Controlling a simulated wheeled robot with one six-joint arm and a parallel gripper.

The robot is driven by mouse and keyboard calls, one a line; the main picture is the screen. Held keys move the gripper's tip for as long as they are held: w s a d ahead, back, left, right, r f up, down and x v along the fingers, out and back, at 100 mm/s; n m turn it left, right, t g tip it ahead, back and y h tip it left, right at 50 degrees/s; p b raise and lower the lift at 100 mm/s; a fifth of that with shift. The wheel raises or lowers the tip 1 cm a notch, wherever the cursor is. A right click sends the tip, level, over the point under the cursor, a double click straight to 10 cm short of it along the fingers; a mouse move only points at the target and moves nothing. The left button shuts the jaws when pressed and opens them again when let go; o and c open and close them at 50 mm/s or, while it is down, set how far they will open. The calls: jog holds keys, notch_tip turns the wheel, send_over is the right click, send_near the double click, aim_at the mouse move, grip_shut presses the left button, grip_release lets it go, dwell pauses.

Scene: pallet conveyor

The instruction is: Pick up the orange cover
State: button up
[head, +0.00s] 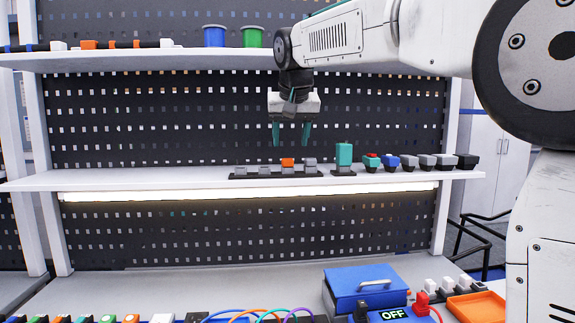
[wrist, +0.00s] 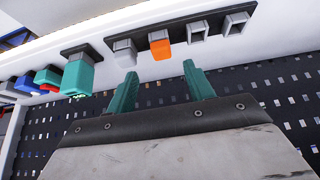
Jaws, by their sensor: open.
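The orange cover (head: 288,163) is a small block in a row of grey pieces on a black strip on the middle shelf. In the wrist view the orange cover (wrist: 160,46) lies ahead of the gap between my fingers, with a grey piece (wrist: 125,47) to its left and hollow grey pieces (wrist: 196,58) to its right. My gripper (head: 291,138) has two teal fingers, apart and empty. In the head view it hangs fingers down, above the orange cover and not touching it. The fingers (wrist: 160,78) also show in the wrist view.
A teal block (head: 344,155) stands taller on the shelf (head: 130,181), right of the strip. Red, blue and grey connectors (head: 392,162) follow further right. A black perforated panel (head: 150,120) is behind. The shelf's left part is clear.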

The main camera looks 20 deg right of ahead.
aim_at(288, 160)
jog(key=x, duration=0.5)
jog(key=shift+w+a+f, duration=0.15)
jog(key=shift+f, duration=0.3)
jog(key=c, duration=1.1)
